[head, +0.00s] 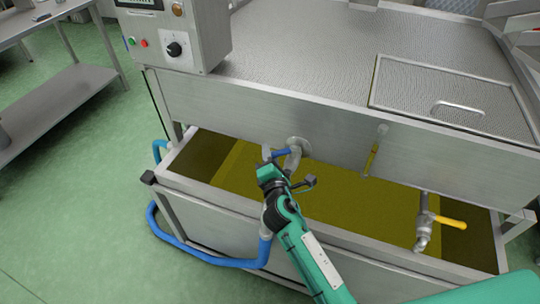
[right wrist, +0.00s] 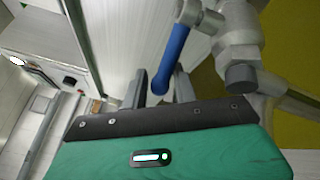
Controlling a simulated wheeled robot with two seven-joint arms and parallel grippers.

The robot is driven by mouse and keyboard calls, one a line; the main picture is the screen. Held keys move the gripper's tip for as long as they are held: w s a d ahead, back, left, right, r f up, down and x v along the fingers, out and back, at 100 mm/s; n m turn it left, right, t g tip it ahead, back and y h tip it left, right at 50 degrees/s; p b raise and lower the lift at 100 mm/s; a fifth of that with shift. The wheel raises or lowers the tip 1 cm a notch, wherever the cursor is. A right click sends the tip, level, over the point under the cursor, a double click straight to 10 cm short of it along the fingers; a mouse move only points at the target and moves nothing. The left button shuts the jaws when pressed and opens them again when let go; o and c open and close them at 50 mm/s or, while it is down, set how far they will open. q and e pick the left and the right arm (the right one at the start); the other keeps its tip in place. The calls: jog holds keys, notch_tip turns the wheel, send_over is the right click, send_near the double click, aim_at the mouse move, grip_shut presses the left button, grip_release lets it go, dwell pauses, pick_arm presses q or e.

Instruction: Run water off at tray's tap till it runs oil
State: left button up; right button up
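The steel tray (head: 205,200) stands under the machine's front panel and holds yellow-green liquid (head: 340,195). A tap with a blue lever (head: 284,152) sits on the panel's round flange. In the right wrist view its blue lever (right wrist: 173,58) points down beside the grey tap body (right wrist: 238,35). My right gripper (head: 268,160) is at this lever; in the right wrist view my right gripper (right wrist: 159,88) is open, its fingers either side of the lever's lower end, with gaps showing. A second tap with a yellow lever (head: 450,222) shows at the right. I see no clear stream. My left gripper is out of view.
A control box (head: 175,38) with buttons and a knob is at the upper left. A sight glass (head: 375,150) is on the panel. A blue hose (head: 205,257) loops around the tray's left end. A steel table (head: 60,100) stands left; the green floor between is clear.

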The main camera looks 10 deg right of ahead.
jog(key=shift+s, duration=0.1)
jog(key=shift+s+f, duration=0.1)
jog(key=shift+s, duration=0.2)
jog(key=s+b, duration=0.2)
jog(key=s, duration=1)
jog(key=shift+s+a, duration=0.15)
jog(key=shift+s, duration=0.25)
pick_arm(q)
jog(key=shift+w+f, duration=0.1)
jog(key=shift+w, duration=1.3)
pick_arm(e)
jog(key=shift+s, duration=0.1)
jog(key=shift+c, duration=0.2)
